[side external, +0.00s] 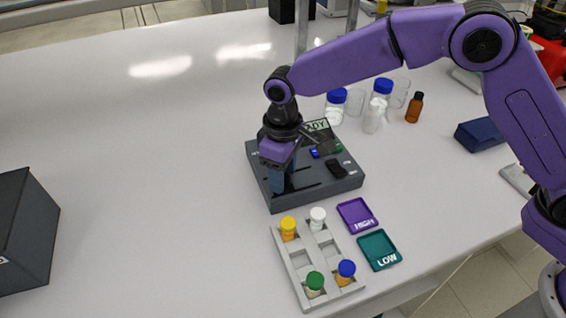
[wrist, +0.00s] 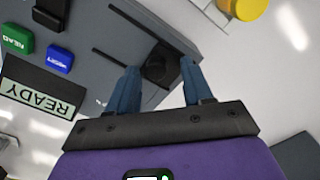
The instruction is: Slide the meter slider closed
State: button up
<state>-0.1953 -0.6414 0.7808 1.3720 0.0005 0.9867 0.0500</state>
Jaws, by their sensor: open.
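The meter (side external: 310,190) is a dark grey box on the white bench. It also shows in the wrist view (wrist: 90,65), with a display (wrist: 40,87) reading READY. My gripper (side external: 283,188) points down over the left part of the meter. In the wrist view my gripper (wrist: 159,72) is open, with one blue finger on each side of the knob. I cannot tell whether either finger touches it. In the side view the fingers hide the knob.
A green button (wrist: 17,40), a blue button (wrist: 59,60) and a black block (side external: 338,168) sit on the meter. A vial rack (side external: 300,270), a purple HIGH tray (side external: 357,216) and a teal LOW tray (side external: 379,250) stand in front. Bottles stand behind.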

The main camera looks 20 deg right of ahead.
notch_tip(320, 180, up, 17)
jog(key=shift+r, duration=0.2)
dwell(0.3)
jog(key=shift+s+d, duration=0.1)
dwell(0.4)
jog(key=s+d+f+n, duration=0.1)
jog(key=s+d+f, duration=0.2)
jog(key=s+d, duration=0.6)
jog(key=s+d+f+n, duration=0.1)
jog(key=s+d+f, duration=0.2)
jog(key=s+d, duration=0.6)
jog(key=s+d+f+n, duration=0.1)
jog(key=s+d+f, duration=0.1)
jog(key=s+d, duration=0.7)
jog(key=d, duration=0.4)
jog(key=shift+s+d+f+n, duration=0.25)
jog(key=shift+s+f+n, duration=0.05)
jog(key=shift+s+f, duration=0.1)
jog(key=shift+w, duration=0.1)
